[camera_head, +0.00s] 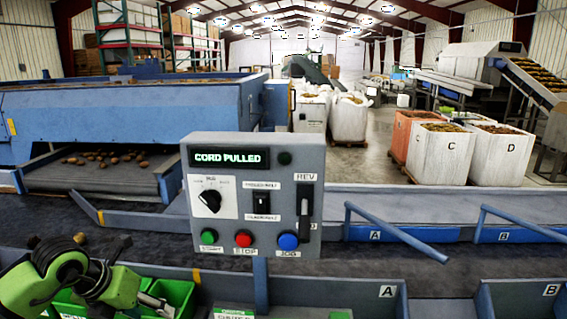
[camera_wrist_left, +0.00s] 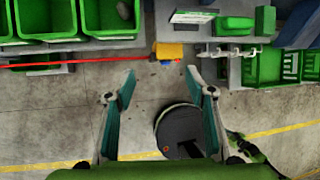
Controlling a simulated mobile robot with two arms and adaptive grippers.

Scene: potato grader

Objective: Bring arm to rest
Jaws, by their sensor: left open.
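My left arm comes in at the lower left of the head view. Its gripper (camera_head: 160,303) is at the bottom edge, in front of green bins, small and partly cut off. In the left wrist view the two fingers of the left gripper (camera_wrist_left: 160,85) stand wide apart with nothing between them, over bare concrete floor. My right gripper does not show in the head view, and I cannot make it out in the wrist view.
A control panel (camera_head: 253,180) reading "CORD PULLED" stands in the middle. Green bins (camera_wrist_left: 108,18) line the wrist view's upper left, and a red cord (camera_wrist_left: 85,61) runs to a yellow box (camera_wrist_left: 170,50). Concrete floor (camera_wrist_left: 60,110) is clear at the wrist view's left.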

